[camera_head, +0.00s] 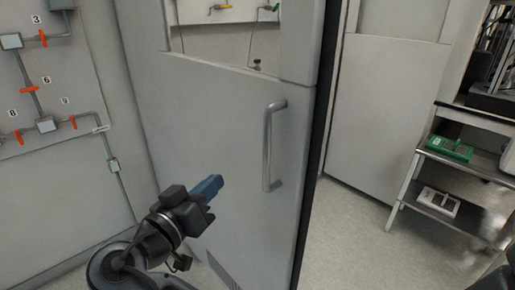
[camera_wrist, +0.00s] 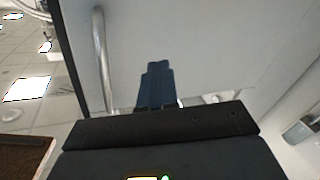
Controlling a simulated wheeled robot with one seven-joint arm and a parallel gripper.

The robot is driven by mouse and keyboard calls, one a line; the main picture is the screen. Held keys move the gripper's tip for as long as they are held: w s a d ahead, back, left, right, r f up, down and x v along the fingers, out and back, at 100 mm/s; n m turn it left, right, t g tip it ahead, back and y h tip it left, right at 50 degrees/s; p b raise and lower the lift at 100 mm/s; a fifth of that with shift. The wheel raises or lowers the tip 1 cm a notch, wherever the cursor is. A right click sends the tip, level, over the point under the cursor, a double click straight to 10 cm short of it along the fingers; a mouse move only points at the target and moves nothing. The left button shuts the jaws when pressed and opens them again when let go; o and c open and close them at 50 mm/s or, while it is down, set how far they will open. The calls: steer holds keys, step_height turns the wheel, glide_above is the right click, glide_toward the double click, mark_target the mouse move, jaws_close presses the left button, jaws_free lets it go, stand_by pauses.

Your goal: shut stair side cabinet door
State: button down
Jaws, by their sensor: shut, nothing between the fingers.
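A large grey cabinet door (camera_head: 215,130) with a window cut-out stands in the middle of the head view. It looks swung open, with its dark edge at the right. A vertical metal bar handle (camera_head: 268,145) is on its right part. My gripper (camera_head: 216,184) is shut and empty, in front of the door, left of and slightly below the handle. In the wrist view the blue fingers (camera_wrist: 156,80) are together, and the door face (camera_wrist: 200,40) and the handle (camera_wrist: 102,60) show beyond them. I cannot tell whether the fingertips touch the door.
A grey wall panel (camera_head: 62,120) with pipes and orange valve handles stands at the left. At the right is a metal shelf (camera_head: 470,165) with a green device (camera_head: 450,148) and a white device (camera_head: 438,201). The floor (camera_head: 350,240) right of the door is clear.

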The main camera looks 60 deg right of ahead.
steer(key=a+r+m+g, duration=0.4)
steer(key=r+m+g, duration=0.2)
steer(key=r+m, duration=0.15)
steer(key=p, duration=0.3)
glide_toward(259, 141)
steer(key=s+d+r, duration=0.3)
steer(key=s+d, duration=0.1)
steer(key=d, duration=0.1)
steer(key=shift+s+d+m+y, duration=0.25)
steer(key=shift+s+d+y, duration=0.05)
steer(key=shift+d, duration=0.1)
